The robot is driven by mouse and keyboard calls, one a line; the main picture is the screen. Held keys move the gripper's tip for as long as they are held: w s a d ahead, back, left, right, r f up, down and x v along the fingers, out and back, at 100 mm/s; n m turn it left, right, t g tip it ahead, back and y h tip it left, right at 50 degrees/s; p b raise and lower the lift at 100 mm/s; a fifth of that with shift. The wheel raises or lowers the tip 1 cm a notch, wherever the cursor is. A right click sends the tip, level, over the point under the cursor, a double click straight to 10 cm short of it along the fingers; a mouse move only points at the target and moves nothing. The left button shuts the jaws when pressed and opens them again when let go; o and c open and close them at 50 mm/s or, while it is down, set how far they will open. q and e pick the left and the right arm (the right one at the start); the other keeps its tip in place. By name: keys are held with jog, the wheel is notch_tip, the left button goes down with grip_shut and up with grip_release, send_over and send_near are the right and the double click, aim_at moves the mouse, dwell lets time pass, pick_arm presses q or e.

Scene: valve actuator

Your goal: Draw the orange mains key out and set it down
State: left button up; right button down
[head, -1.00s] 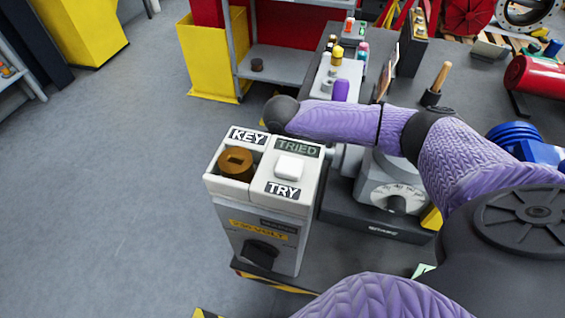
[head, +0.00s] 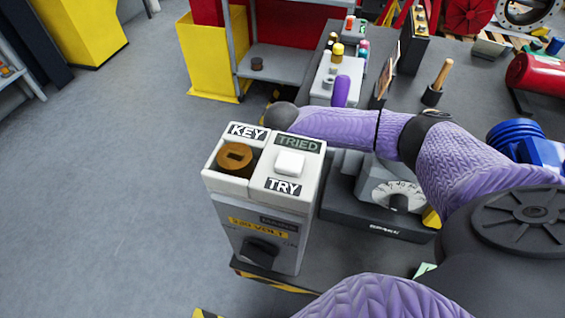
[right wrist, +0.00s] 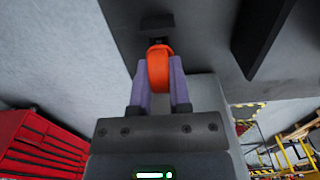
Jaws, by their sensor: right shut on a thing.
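The orange mains key (right wrist: 158,68) is in the right wrist view, upright between the two purple fingers of my right gripper (right wrist: 160,82). The gripper is shut on it. The key's far end meets a small dark opening in a grey face; I cannot tell how deep it sits. In the head view, the white-topped box (head: 210,180) has a brown round piece with a slot (head: 236,158) under KEY, and a white button (head: 290,163) between TRIED and TRY. My right gripper and the orange key are hidden there. My left gripper is not in view.
A grey unit with a dial (head: 397,200) stands right of the box on the dark bench (head: 350,265). Bottles, a wooden-handled tool (head: 440,78) and a blue motor (head: 525,150) lie farther back. Open floor lies left.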

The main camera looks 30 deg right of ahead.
jog(key=shift+f, duration=0.55)
jog(key=shift+c, duration=2.4)
grip_release()
notch_tip(320, 180, up, 10)
jog(key=p, duration=0.2)
jog(key=shift+p, duration=0.3)
